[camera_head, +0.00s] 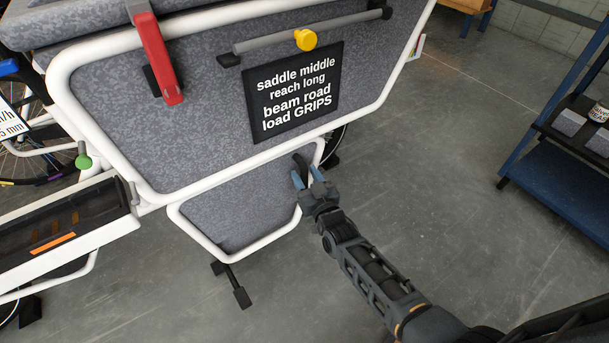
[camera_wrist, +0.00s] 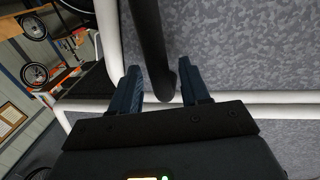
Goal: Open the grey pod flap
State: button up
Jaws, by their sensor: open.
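A large speckled grey panel (camera_head: 190,105) with a white tubular frame fills the upper left of the head view. A smaller grey panel (camera_head: 240,208) in a white frame sits below it. I cannot tell for certain which is the pod flap. My gripper (camera_head: 307,178) is at the upper right corner of the smaller panel, beside a dark handle (camera_head: 302,163). In the wrist view, the black bar of the handle (camera_wrist: 150,40) runs down between my open blue fingers (camera_wrist: 160,78). Contact with either finger is not clear. Grey panel surface (camera_wrist: 240,50) lies behind it.
A red lever (camera_head: 158,55), a grey bar (camera_head: 290,35) with a yellow knob (camera_head: 305,39) and a black text sign (camera_head: 295,92) are on the large panel. A white-edged tray (camera_head: 70,225) juts out at left. A blue shelf (camera_head: 565,180) stands right. Open floor lies between.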

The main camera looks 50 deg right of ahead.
jog(key=shift+w+d, duration=0.25)
jog(key=shift+w, duration=0.25)
grip_shut()
dwell(0.3)
